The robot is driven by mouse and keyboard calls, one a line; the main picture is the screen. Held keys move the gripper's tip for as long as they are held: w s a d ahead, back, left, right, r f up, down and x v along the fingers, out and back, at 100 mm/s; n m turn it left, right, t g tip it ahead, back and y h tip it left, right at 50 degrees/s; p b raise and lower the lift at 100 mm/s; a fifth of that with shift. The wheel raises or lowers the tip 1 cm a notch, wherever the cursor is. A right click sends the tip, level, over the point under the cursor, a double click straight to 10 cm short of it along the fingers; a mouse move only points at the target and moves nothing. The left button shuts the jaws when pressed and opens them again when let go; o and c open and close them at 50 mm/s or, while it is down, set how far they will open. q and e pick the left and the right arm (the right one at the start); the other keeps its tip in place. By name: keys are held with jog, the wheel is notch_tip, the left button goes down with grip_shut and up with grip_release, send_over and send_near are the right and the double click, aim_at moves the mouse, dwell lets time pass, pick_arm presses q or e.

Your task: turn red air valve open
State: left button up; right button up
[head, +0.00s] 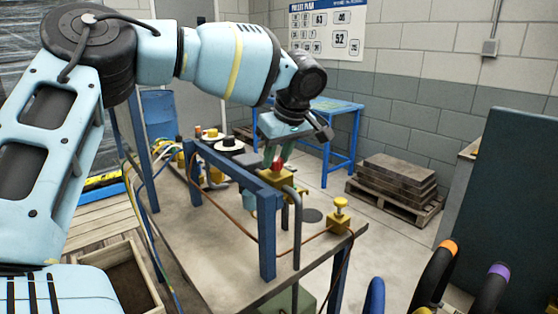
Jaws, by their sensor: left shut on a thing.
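The red air valve (277,164) shows as a small patch of red above a yellow valve body, on the blue frame that stands on the workbench. My left gripper (277,158) reaches down to it from above, and its greenish fingers are shut around the red part. The fingers hide most of the red handle, so its exact angle cannot be told. My right gripper is not in view.
The blue frame (267,235) and a grey pipe (297,235) stand near the valve. A yellow fitting (340,215) sits at the bench's (215,255) right corner. Dark slabs (398,180) lie on a pallet behind. Black handles with coloured bands (436,270) stand at front right.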

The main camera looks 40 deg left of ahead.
pick_arm(q)
jog(key=n+g+b, duration=0.1)
jog(key=n, duration=0.2)
jog(key=shift+w+f+n, duration=0.1)
jog(key=shift+w+n, duration=0.05)
jog(key=shift+n, duration=0.25)
jog(key=n+g, duration=0.1)
jog(key=n, duration=0.2)
jog(key=n+g+h, duration=0.1)
jog(key=n, duration=0.1)
jog(key=shift+w+n+b, duration=0.1)
jog(key=shift+n+b, duration=0.2)
jog(key=shift+n, duration=0.1)
jog(key=o, duration=1)
